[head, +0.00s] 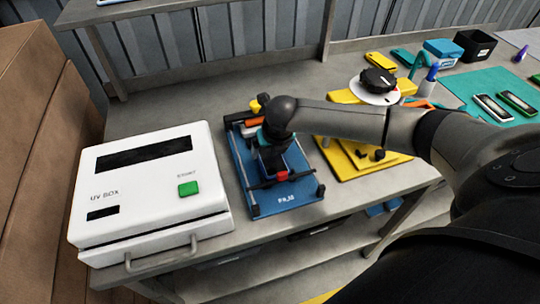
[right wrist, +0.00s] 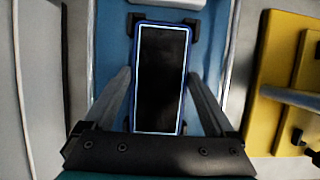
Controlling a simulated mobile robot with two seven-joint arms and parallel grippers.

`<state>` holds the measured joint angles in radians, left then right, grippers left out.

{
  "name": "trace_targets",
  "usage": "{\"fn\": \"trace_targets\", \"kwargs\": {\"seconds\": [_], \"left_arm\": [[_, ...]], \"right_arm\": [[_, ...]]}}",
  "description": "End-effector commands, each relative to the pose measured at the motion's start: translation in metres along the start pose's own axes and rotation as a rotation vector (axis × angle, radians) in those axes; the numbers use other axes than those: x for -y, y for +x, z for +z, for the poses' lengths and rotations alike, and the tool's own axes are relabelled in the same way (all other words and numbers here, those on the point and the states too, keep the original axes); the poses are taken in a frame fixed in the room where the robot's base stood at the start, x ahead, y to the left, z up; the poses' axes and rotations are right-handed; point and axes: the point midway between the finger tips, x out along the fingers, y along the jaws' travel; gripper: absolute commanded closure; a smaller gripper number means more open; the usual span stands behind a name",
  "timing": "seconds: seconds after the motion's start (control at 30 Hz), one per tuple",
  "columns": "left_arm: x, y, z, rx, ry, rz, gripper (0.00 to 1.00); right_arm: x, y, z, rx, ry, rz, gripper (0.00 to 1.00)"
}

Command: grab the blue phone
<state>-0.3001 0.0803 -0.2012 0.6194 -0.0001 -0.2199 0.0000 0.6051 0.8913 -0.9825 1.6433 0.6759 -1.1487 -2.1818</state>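The blue phone (right wrist: 160,80) has a blue edge and a dark screen. In the right wrist view it sits between black holder corners on a blue fixture board (right wrist: 113,45). My right gripper (right wrist: 161,76) is open, with one finger on each long side of the phone. I cannot tell whether the fingertips touch it. In the head view my right gripper (head: 280,177) is over the blue fixture board (head: 290,202), and the arm hides most of the phone. My left gripper is not in view.
A white UV box (head: 140,190) with a green button stands left of the fixture. A yellow board (head: 372,165) lies to its right. Further right are a teal mat (head: 470,88) with phones, a blue box (head: 443,50) and a black bin (head: 476,44). A wall is behind.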

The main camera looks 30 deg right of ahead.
Motion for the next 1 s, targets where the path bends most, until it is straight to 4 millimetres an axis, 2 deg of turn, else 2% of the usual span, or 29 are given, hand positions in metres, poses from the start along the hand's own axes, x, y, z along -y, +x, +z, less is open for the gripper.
{"fn": "trace_targets", "kwargs": {"seconds": [0.03,0.4,0.5,0.53,0.57,0.6,0.83,1.0], "left_arm": [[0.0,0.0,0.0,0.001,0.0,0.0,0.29],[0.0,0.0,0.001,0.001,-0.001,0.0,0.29],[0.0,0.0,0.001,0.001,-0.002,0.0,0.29],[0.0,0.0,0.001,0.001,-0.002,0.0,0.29],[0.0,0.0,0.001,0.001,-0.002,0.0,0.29],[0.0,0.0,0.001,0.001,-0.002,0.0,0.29],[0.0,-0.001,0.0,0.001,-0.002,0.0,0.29],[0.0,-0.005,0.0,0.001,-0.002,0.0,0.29]], "right_arm": [[0.0,0.0,0.0,0.0,0.0,0.0,0.27],[0.0,0.0,0.0,0.0,0.0,0.0,0.69],[0.0,0.0,0.0,0.0,0.0,0.0,0.79],[0.0,-0.001,0.001,0.002,0.001,0.0,0.79],[0.0,-0.001,0.001,0.002,0.001,0.0,0.87],[0.0,-0.001,0.001,0.002,0.001,0.0,0.89],[0.0,-0.004,0.003,0.003,0.001,0.001,0.89],[0.001,-0.021,0.01,0.005,0.001,0.0,0.89]]}}
